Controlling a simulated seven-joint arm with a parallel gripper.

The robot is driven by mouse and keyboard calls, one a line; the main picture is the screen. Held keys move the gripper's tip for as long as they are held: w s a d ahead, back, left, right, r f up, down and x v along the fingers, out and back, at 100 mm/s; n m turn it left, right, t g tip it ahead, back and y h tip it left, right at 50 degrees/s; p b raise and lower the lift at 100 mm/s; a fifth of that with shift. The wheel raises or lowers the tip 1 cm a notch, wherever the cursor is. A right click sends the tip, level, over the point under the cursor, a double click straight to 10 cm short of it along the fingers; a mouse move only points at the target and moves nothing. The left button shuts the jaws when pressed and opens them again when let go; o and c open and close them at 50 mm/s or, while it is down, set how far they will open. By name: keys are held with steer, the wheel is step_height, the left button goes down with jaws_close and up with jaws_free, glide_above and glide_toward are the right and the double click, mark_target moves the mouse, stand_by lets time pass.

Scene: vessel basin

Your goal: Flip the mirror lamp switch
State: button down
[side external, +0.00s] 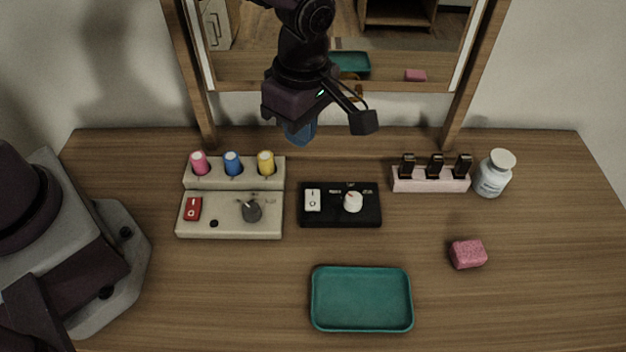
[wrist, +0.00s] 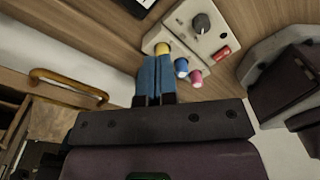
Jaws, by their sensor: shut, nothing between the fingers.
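A black control box (side external: 341,219) sits mid-table with a white rocker switch (side external: 313,200) and a white knob (side external: 353,202). To its left is a beige panel (side external: 228,229) with a red rocker switch (side external: 193,208), a dark knob and pink, blue and yellow capped pieces. The labels are too small to tell which switch is the lamp's. My gripper (side external: 299,138) is shut and empty, with blue fingers, in front of the mirror, behind and above the black box. In the wrist view, my gripper (wrist: 154,64) points towards the beige panel (wrist: 180,22), with its red switch (wrist: 221,53) visible.
A framed mirror (side external: 430,60) stands at the back. A pink rack (side external: 430,183) with dark bottles and a white jar (side external: 493,174) are at right. A pink block (side external: 468,253) and a teal tray (side external: 361,326) lie in front. Table between them is clear.

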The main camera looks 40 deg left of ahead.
steer(key=n, duration=0.2)
steer(key=w+n, duration=0.1)
steer(key=n, duration=0.1)
steer(key=w+n, duration=0.1)
steer(key=n, duration=0.2)
steer(key=shift+d+r, duration=0.35)
steer(key=shift+r, duration=0.05)
steer(key=shift+s+d+f, duration=0.3)
steer(key=shift+f, duration=0.15)
steer(key=shift+s+d+f, duration=0.25)
steer(key=shift+s+f, duration=0.05)
steer(key=shift+f, duration=0.15)
step_height(320, 180, up, 14)
steer(key=s+d, duration=0.1)
steer(key=shift+s+d, duration=0.15)
